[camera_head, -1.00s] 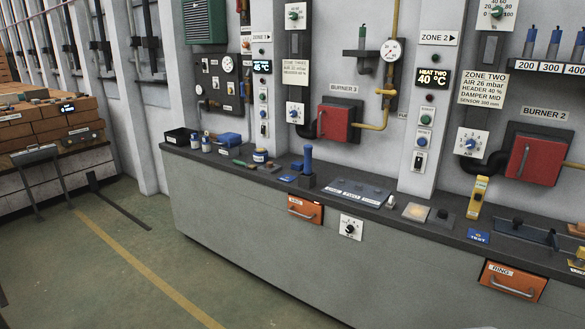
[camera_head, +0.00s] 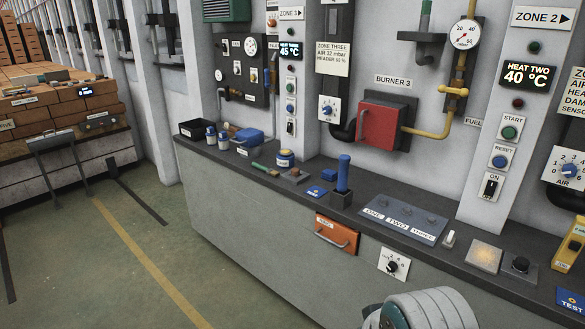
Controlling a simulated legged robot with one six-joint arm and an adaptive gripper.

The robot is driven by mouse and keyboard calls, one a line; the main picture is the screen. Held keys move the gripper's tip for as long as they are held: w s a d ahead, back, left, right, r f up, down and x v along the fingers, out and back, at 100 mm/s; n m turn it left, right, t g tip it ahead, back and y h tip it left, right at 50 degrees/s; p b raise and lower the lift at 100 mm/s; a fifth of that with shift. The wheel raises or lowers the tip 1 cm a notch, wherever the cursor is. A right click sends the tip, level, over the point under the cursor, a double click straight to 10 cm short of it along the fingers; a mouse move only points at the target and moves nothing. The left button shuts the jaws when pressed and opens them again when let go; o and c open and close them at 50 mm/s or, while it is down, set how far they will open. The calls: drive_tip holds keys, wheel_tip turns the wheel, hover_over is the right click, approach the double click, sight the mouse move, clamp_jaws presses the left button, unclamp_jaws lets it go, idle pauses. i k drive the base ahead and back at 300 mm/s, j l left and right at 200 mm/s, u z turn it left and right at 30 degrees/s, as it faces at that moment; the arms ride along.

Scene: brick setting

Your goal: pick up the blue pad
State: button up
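A flat blue pad (camera_head: 317,191) with white markings lies on the dark counter, just left of a blue-handled upright tool (camera_head: 344,174) in a dark holder. A second flat blue pad (camera_head: 571,299) marked TEST lies at the counter's right end, cut by the picture edge. I cannot tell which blue item is the task's pad. A rounded grey-white part of my arm shows at the bottom right, in front of the counter. My gripper's fingers are not in view.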

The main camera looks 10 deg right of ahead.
sight(328, 174)
drive_tip(key=i+j+u, duration=0.15)
drive_tip(key=i+u, duration=0.55)
drive_tip(key=i+l+u, duration=0.1)
drive_tip(key=i+u, duration=0.25)
drive_tip(key=i+z, duration=0.3)
drive_tip(key=i, duration=0.2)
drive_tip(key=i+j+z, duration=0.3)
drive_tip(key=i, duration=0.15)
drive_tip(key=i+z, duration=0.15)
drive_tip(key=z, duration=0.25)
drive_tip(key=i+l+z, duration=0.1)
drive_tip(key=z, duration=0.25)
drive_tip(key=i+z, duration=0.2)
drive_tip(key=z, duration=0.2)
drive_tip(key=i+j+z, duration=0.1)
drive_tip(key=z, duration=0.3)
drive_tip(key=i+z, duration=0.3)
drive_tip(key=j+z, duration=0.25)
drive_tip(key=i+l, duration=0.05)
drive_tip(key=l, duration=0.05)
